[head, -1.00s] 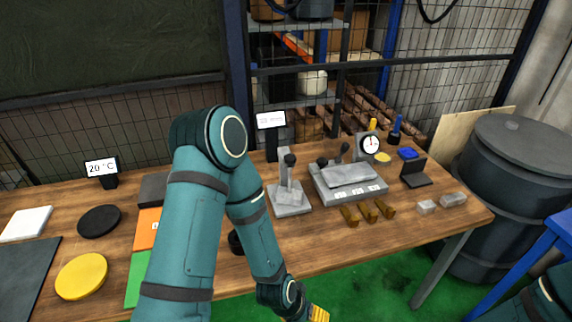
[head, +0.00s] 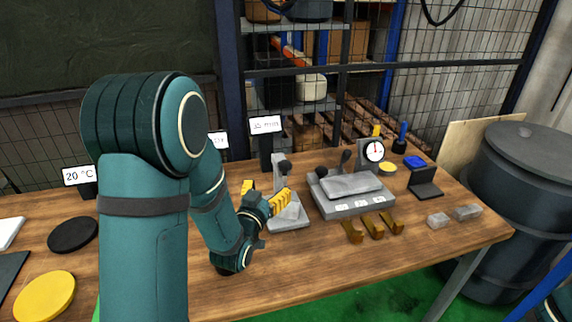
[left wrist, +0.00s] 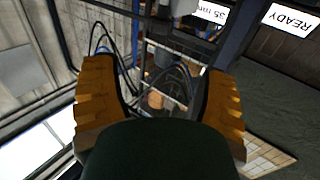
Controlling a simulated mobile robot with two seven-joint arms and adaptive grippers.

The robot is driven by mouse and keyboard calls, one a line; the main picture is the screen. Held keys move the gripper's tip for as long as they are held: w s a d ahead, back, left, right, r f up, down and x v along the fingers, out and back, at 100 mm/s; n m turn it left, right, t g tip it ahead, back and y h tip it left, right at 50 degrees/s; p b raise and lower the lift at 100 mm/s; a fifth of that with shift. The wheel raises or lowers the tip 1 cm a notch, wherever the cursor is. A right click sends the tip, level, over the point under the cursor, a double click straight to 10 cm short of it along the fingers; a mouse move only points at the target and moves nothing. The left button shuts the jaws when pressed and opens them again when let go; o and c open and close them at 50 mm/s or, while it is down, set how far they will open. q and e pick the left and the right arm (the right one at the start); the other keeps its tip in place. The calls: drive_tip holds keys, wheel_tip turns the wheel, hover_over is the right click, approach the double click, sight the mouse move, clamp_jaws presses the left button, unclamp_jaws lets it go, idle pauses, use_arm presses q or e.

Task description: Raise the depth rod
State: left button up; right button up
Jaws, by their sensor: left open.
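A grey stand (head: 285,219) with an upright post and a black ball knob (head: 285,168) stands on the bench. I take it to hold the depth rod, but cannot make out the rod itself. A display reading 35 mm (head: 265,125) stands behind it; it shows upside down in the left wrist view (left wrist: 211,14). My left gripper (head: 265,193) is open and empty, in front of the stand's left side, partly covering it. Its yellow fingers stand wide apart in the left wrist view (left wrist: 160,98). I cannot tell whether they touch the stand. My right gripper is out of view.
Right of the stand is a grey device (head: 345,193) with levers, beside a dial gauge (head: 373,150). Several brass pieces (head: 373,228) lie in front. A black drum (head: 525,200) stands at the right. The bench front is mostly clear.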

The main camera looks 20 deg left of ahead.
sight(283, 167)
use_arm(q)
drive_tip(key=w, duration=0.4)
drive_tip(key=w+a, duration=0.1)
drive_tip(key=w, duration=0.7)
drive_tip(key=shift+w+a, duration=0.15)
drive_tip(key=shift+w, duration=0.25)
drive_tip(key=shift+c, duration=0.2)
